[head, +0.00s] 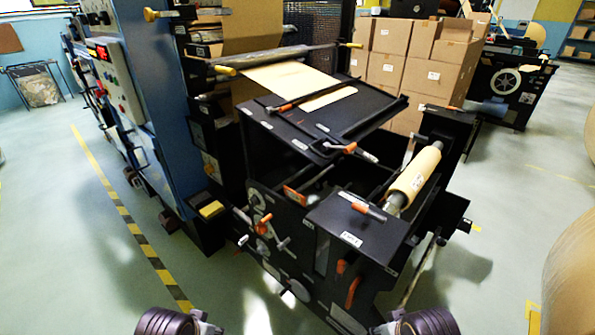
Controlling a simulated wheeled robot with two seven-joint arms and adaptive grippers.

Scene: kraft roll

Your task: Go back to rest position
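The black roll machine (290,235) stands in front of me in the head view. A kraft paper roll (413,177) sits on a shaft at its right side. A strip of kraft paper (290,78) runs onto its top plate (350,105). Dark rounded parts of my two arms show at the bottom edge, one left of the middle and one right of it. No gripper fingers show in the frame, and nothing held is visible.
A blue cabinet (150,80) with a control panel stands at left. Yellow-black floor tape (130,225) runs beside it. Stacked cardboard boxes (420,60) stand behind the machine. A large kraft roll (572,270) is at the right edge. Floor is clear at lower left and right of the machine.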

